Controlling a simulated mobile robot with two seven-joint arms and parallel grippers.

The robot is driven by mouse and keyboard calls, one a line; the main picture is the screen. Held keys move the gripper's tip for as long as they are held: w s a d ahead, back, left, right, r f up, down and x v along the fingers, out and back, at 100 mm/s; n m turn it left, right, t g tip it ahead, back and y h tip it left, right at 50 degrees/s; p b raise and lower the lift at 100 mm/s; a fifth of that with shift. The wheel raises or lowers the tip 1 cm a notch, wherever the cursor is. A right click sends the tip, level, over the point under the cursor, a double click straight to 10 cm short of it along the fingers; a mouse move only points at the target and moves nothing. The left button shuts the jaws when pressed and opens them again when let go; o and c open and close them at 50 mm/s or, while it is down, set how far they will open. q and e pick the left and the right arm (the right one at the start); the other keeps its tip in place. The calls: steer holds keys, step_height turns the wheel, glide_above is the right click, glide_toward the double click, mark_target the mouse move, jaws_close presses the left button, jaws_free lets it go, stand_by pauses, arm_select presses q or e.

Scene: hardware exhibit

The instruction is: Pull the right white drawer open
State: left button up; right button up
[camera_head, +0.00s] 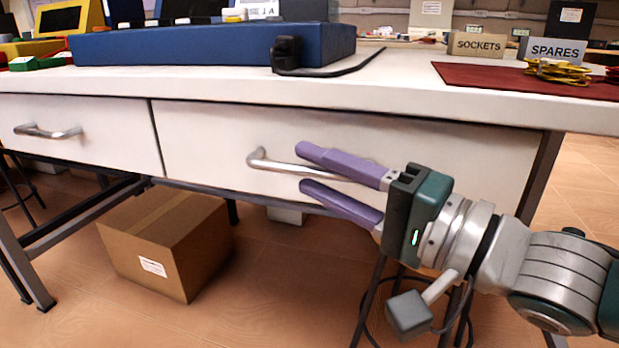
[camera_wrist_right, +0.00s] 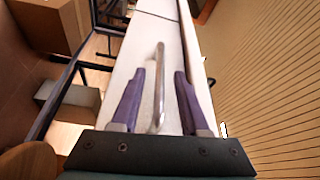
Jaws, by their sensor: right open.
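The right white drawer (camera_head: 215,130) is closed, its front flush under the white tabletop. Its silver bar handle (camera_head: 258,160) runs sideways across the front. My right gripper (camera_head: 302,167) is open in front of the drawer, with purple fingers above and below the handle's line. The fingers and wrist hide the handle's right end in the head view. My left gripper is not in view.
The left drawer (camera_head: 90,128) with its own handle is closed. A cardboard box (camera_head: 165,240) sits on the floor under the table. A blue case (camera_head: 200,45), a red mat (camera_head: 500,80) and SOCKETS and SPARES signs stand on the tabletop (camera_head: 400,92). Stool legs and cable are below my right wrist.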

steer(key=shift+w+a, duration=0.4)
steer(key=shift+a, duration=0.1)
jaws_close()
stand_by(1.2)
